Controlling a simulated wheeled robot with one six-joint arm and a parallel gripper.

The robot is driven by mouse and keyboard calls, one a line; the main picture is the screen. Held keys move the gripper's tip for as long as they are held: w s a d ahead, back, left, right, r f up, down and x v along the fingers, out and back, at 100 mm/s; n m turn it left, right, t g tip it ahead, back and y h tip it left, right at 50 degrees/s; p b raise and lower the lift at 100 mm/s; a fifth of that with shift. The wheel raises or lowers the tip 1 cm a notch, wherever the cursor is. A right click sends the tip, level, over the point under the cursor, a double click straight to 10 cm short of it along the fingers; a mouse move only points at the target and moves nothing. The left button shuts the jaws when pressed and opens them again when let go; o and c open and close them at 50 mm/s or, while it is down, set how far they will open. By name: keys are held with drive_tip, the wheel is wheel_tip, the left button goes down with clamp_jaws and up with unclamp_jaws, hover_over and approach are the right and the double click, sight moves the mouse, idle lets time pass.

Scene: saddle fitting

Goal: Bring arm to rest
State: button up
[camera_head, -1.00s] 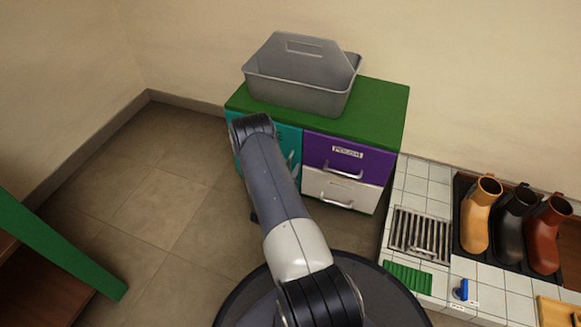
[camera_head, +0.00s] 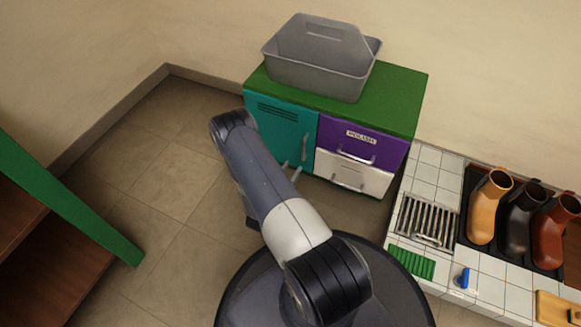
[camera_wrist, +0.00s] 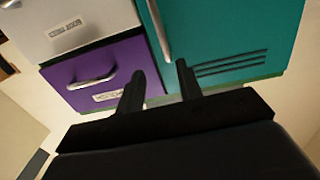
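My arm (camera_head: 265,185) reaches out from my base toward the front of a cabinet with a green top (camera_head: 400,90). In the head view my gripper is mostly hidden behind the arm. In the wrist view my gripper (camera_wrist: 161,75) shows two dark fingers apart, with nothing between them. Behind the fingers are the teal door (camera_wrist: 225,30) and the purple drawer (camera_wrist: 100,75), seen upside down. The fingers look clear of the handles, but the exact distance cannot be told.
A grey caddy (camera_head: 315,75) stands on the cabinet. Below the purple drawer is a white drawer (camera_head: 345,176). On the right, a tiled counter (camera_head: 430,165) carries a metal grate (camera_head: 428,220), a green ribbed pad (camera_head: 411,262) and boots (camera_head: 490,205). A green-edged shelf (camera_head: 65,205) stands left; floor between is clear.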

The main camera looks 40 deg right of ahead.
sight(304, 148)
drive_tip(key=b+x, duration=0.4)
drive_tip(key=x, duration=0.6)
drive_tip(key=shift+w+d, duration=0.25)
drive_tip(key=shift+w, duration=0.05)
drive_tip(key=a, duration=0.2)
drive_tip(key=s+a, duration=0.1)
drive_tip(key=a, duration=0.1)
drive_tip(key=shift+a, duration=0.35)
drive_tip(key=shift+d, duration=0.15)
